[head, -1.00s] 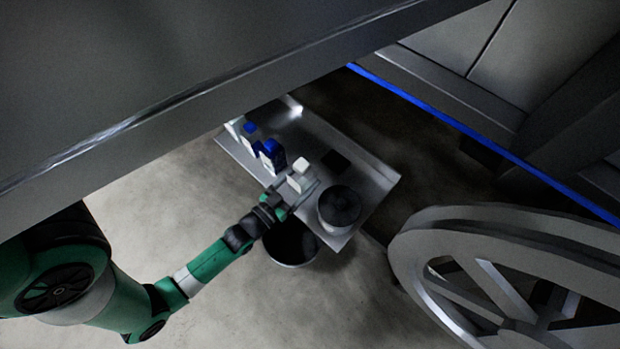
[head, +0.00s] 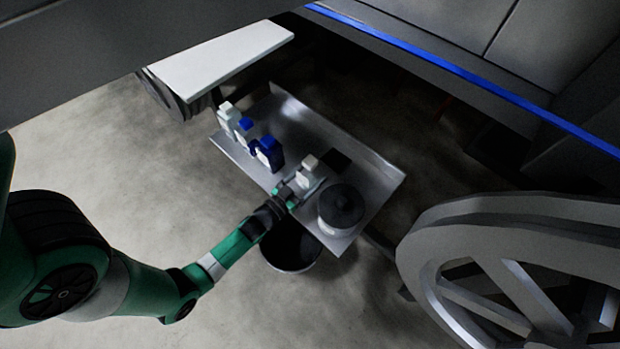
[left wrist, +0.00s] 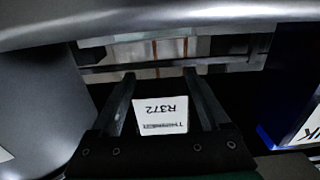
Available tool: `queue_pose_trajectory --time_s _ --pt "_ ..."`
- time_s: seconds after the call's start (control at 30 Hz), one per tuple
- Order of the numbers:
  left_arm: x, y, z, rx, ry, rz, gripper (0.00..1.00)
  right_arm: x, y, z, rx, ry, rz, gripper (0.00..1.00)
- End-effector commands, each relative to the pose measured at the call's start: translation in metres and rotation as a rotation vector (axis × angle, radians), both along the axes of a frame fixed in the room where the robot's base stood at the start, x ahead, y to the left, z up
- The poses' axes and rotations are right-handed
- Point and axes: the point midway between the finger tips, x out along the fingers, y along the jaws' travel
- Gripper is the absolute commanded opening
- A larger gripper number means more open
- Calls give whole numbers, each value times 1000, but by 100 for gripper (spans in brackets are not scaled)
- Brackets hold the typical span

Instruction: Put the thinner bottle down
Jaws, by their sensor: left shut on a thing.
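A small white bottle (head: 309,163) stands roughly upright over the front part of a grey metal tray shelf (head: 375,185) in the head view. My left gripper (head: 302,186) is shut on it from the front left. In the left wrist view the bottle's white label (left wrist: 160,115), reading R372 upside down, shows between my two fingers (left wrist: 160,85). I cannot tell whether the bottle's base touches the shelf. A blue-and-white bottle (head: 271,153), a smaller blue-capped bottle (head: 245,130) and a white bottle (head: 228,118) stand to its left. My right gripper is out of view.
A round dark-topped pot (head: 341,207) stands close right of the held bottle. A dark square (head: 335,160) lies behind it. A round dark bin (head: 291,252) is on the floor below the shelf's front edge. A large grey wheel (head: 510,275) is at the right.

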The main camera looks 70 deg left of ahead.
Motion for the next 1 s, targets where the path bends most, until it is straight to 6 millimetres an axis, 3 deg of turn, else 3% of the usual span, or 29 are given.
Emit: queue_pose_trajectory --time_s 0.33,0.37,0.47,0.77,1.0 --pt "0 0 -6 0 -1 0 22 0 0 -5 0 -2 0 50" --pt "0 0 -5 0 -1 0 81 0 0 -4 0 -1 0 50" --pt "0 0 -4 0 -1 0 99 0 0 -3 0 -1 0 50" --pt "0 0 1 0 -1 0 100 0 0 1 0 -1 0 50" --pt "-40 -17 2 -3 4 3 100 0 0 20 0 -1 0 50"
